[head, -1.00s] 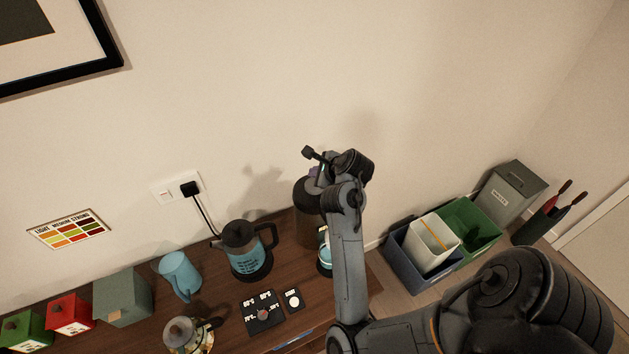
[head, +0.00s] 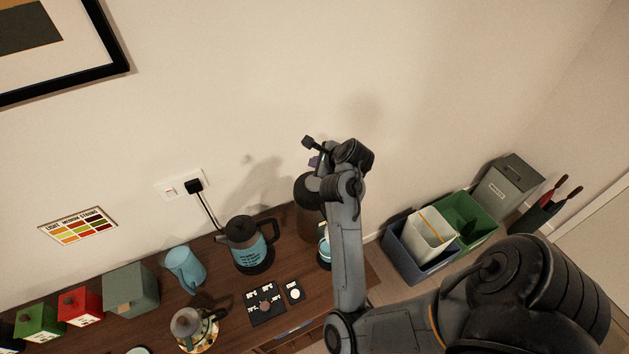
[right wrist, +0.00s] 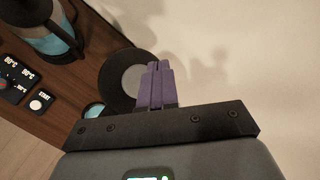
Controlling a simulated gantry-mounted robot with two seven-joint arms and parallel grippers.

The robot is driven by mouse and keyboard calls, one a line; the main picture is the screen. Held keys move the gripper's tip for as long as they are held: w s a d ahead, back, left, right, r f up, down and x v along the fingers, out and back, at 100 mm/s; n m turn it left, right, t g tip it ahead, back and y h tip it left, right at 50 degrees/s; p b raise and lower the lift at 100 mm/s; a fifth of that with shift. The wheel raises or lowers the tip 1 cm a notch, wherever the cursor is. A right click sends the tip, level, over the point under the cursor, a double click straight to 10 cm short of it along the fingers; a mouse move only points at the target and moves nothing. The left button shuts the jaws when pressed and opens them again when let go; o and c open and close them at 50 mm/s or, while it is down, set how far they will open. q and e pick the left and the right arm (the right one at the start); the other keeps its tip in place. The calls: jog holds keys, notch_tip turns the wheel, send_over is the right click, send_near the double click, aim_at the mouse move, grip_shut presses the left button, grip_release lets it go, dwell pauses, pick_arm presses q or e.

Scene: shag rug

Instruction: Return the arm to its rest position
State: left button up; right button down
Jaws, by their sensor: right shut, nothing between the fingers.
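My right arm (head: 347,245) reaches up from the bottom right in the head view, in front of the wall and the counter's right end. Its gripper (head: 314,162) is mostly hidden behind the wrist; a bit of purple finger shows. In the right wrist view the two purple fingers of the right gripper (right wrist: 155,84) are together, with nothing between them. They appear in front of a round dark lid (right wrist: 124,80); I cannot tell the gap. My left gripper is not in view.
The counter (head: 215,278) holds a kettle (head: 247,245), a blue jug (head: 185,268), a temperature panel (head: 264,304) and a dark canister (head: 308,220) close by the arm. Bins (head: 465,220) stand on the floor at right. The wall above is bare near the arm.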

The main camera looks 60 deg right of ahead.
jog(key=s+f+g, duration=0.1)
jog(key=s+f, duration=0.1)
jog(key=s+f+n+g+p, duration=0.1)
jog(key=s+f, duration=0.1)
jog(key=s, duration=0.1)
jog(key=shift+d, duration=0.2)
jog(key=s+a+n+g+y+p, duration=0.1)
jog(key=s+a+n, duration=0.3)
jog(key=a+n, duration=0.6)
jog(key=s+a+f+n+g+y+p, duration=0.1)
jog(key=s+a+n, duration=0.3)
jog(key=a+n, duration=0.7)
jog(key=s+a+n+g+y+p, duration=0.1)
jog(key=s+a+n, duration=0.3)
jog(key=a+n, duration=0.6)
jog(key=shift+s+a+f+n+y+p, duration=0.2)
jog(key=shift+f+n+y+p, duration=0.1)
jog(key=shift+n+p, duration=0.35)
